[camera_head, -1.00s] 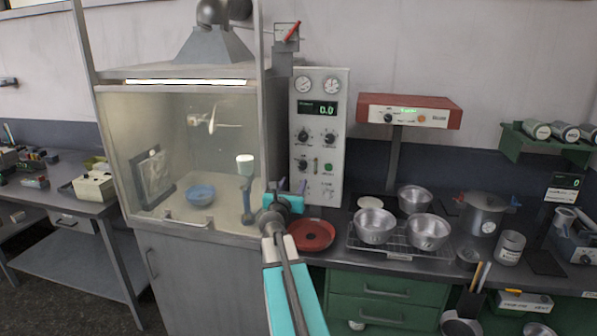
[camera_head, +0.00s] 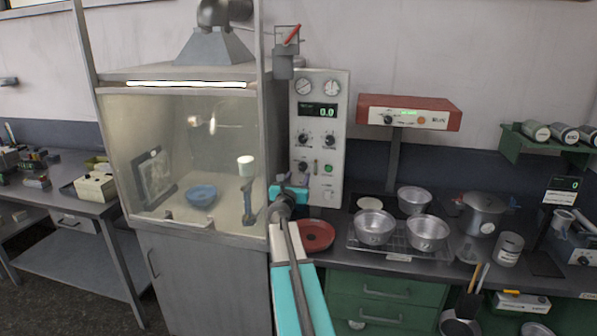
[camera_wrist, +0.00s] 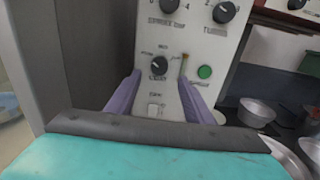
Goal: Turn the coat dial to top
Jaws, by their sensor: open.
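The control panel (camera_head: 317,190) stands right of the glass cabinet. Its small black lower-left dial (camera_head: 302,166), which I take for the coat dial, also shows in the wrist view (camera_wrist: 159,65), with labels around it too blurred to read surely. My gripper (camera_wrist: 157,84) is open and empty in front of the panel. Its two purple fingers point at the panel, one on each side of the dial's column, with their tips a little below the dial. I cannot tell where the dial's pointer stands. In the head view my gripper (camera_head: 289,189) is just below the dial.
A green button (camera_wrist: 204,72) and a slim lever (camera_wrist: 184,64) sit right of the dial. Two larger dials are above, and a white switch (camera_wrist: 155,110) is below. The cabinet wall (camera_wrist: 90,60) is close on the left. A red dish (camera_head: 316,235) lies below the panel.

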